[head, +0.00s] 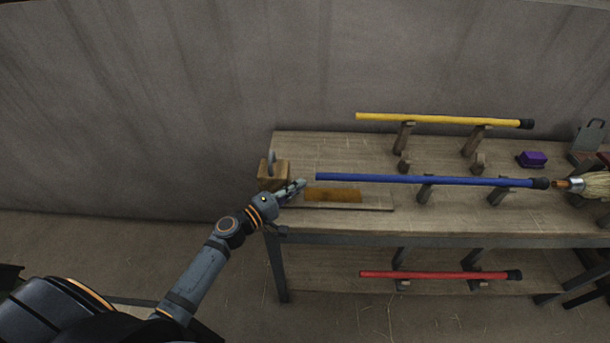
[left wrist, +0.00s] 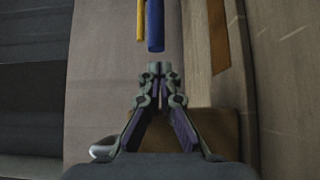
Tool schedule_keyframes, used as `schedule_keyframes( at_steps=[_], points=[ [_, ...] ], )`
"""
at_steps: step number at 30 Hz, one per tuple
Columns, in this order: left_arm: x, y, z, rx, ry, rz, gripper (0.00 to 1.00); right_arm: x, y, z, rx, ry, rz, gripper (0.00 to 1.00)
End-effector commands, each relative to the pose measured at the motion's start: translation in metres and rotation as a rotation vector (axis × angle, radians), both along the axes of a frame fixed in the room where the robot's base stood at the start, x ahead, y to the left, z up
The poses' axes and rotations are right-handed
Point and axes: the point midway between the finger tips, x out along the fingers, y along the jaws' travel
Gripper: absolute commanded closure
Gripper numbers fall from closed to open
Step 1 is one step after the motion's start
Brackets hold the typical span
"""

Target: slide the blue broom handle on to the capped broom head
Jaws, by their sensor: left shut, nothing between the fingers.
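The blue broom handle (head: 420,180) lies level across two wooden rests on the bench top. Its black right end is close to the capped broom head (head: 590,184), which has pale bristles and is cut off by the right picture edge. My left gripper (head: 303,184) is shut and empty, just left of the handle's free left end. In the left wrist view, the closed fingertips (left wrist: 160,68) point at the blue handle's end (left wrist: 155,28), with a small gap between. My right gripper is not in view.
A yellow handle (head: 430,118) rests behind the blue one. A red handle (head: 430,274) lies on the lower shelf. A wooden block with a metal loop (head: 272,170) stands behind my left gripper. A purple block (head: 532,158) sits at the back right. The bench front (head: 400,222) is clear.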

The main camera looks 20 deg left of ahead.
Motion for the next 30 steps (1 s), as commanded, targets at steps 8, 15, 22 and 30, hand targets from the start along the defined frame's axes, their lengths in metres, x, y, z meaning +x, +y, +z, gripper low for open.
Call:
schedule_keyframes(
  at_steps=[8, 15, 22, 30],
  points=[
    [0.026, -0.015, 0.001, 0.000, 0.000, -0.002, 1.00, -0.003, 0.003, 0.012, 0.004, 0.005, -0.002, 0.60],
    [0.027, -0.016, -0.001, 0.000, 0.001, -0.002, 1.00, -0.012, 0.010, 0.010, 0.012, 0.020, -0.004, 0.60],
    [0.030, -0.027, -0.002, -0.003, -0.001, -0.002, 1.00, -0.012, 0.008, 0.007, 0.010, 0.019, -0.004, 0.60],
    [0.043, -0.071, -0.001, -0.002, -0.001, -0.002, 1.00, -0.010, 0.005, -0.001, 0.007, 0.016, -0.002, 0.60]
  ],
)
